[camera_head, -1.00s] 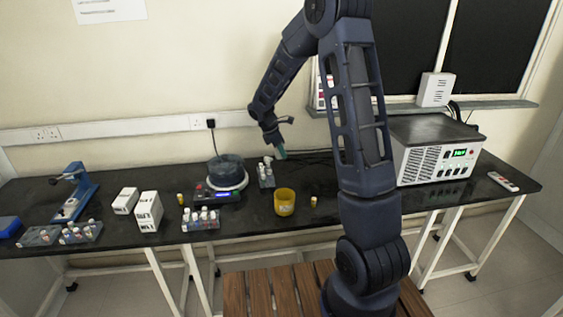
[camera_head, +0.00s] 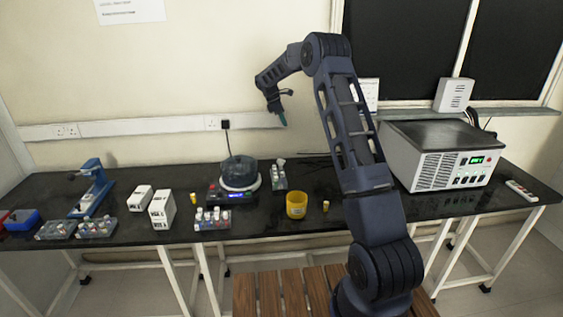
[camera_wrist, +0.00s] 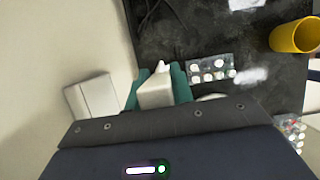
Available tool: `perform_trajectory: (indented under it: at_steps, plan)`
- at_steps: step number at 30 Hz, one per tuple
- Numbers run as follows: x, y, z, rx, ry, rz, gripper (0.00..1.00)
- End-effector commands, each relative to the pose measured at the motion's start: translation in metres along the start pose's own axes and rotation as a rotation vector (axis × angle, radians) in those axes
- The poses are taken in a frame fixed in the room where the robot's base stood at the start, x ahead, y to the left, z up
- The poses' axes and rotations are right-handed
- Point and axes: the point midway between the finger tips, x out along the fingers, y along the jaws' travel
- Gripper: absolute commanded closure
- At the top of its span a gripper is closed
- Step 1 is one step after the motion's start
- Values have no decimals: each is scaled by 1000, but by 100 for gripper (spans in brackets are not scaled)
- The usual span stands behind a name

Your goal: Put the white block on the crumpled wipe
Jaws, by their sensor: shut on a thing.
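My gripper (camera_head: 283,122) is raised over the back of the bench near the wall. In the wrist view its green fingertips (camera_wrist: 157,92) are shut on the white block (camera_wrist: 156,93), one finger on each side. The block is too small to make out in the head view. A small pointed white shape (camera_wrist: 162,67) shows just past the block, partly hidden by it. A pale ragged patch (camera_wrist: 250,76) lies beside a vial rack. I cannot tell which of these is the crumpled wipe, or whether the patch is a reflection.
A vial rack (camera_head: 279,176) stands below my gripper, between a round-topped device (camera_head: 239,176) and a yellow cup (camera_head: 296,205). White boxes (camera_head: 162,209) stand to the left. A large instrument (camera_head: 438,155) stands at the right. The wall socket (camera_wrist: 92,97) is close to my gripper.

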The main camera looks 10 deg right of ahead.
Motion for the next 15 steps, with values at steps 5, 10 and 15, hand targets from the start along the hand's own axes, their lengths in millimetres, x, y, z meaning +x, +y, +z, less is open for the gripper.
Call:
perform_trajectory:
  at_steps: [5, 10, 15]
  plan:
    - [1, 14, 1, 6, 2, -4, 98]
    - [23, 15, -8, 6, 1, -7, 98]
    - [57, 14, -23, 5, 1, -6, 98]
